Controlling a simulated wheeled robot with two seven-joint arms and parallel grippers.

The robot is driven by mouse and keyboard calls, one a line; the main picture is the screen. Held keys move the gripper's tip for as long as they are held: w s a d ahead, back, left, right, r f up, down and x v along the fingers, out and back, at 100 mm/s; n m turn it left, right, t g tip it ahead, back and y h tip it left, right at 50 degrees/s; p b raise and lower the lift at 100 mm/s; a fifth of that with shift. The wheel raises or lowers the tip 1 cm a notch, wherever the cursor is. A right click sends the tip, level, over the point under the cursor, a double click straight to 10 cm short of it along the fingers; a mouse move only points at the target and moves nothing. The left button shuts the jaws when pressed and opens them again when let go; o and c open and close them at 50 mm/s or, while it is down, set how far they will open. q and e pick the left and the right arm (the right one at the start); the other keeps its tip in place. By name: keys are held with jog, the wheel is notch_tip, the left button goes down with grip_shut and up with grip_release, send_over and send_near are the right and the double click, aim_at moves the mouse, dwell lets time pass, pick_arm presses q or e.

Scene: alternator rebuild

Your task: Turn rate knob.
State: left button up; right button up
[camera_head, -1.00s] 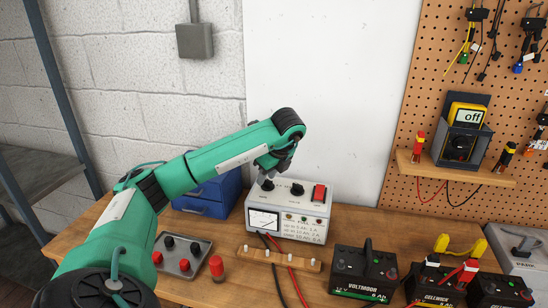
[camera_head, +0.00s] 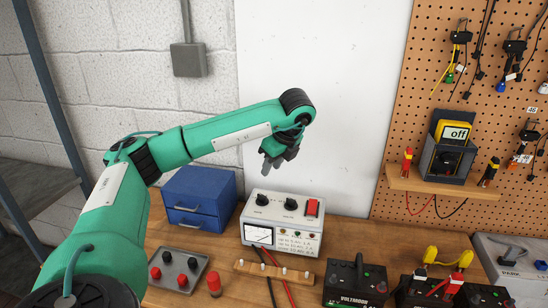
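A light grey charger box (camera_head: 283,246) stands on the bench with a dial meter and printed text on its front. Two black knobs, a left one (camera_head: 262,200) and a middle one (camera_head: 291,204), sit on its top beside a red switch (camera_head: 312,207). Labels by the knobs are too small to read, so I cannot tell which is the rate knob. My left gripper (camera_head: 278,163) hangs above and behind the charger, clear of both knobs, pointing down. Its dark fingers are small, and their opening is unclear. My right gripper is out of view.
A blue drawer box (camera_head: 198,198) stands left of the charger. In front are a wooden strip (camera_head: 274,271) with cables, a plate of red and black knobs (camera_head: 176,270) and a red cylinder (camera_head: 214,284). Batteries (camera_head: 355,283) stand front right. A multimeter (camera_head: 452,132) reads "off".

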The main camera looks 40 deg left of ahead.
pick_arm(q)
jog(key=shift+d+r, duration=0.25)
jog(key=shift+r, duration=0.35)
jog(key=shift+f, duration=0.1)
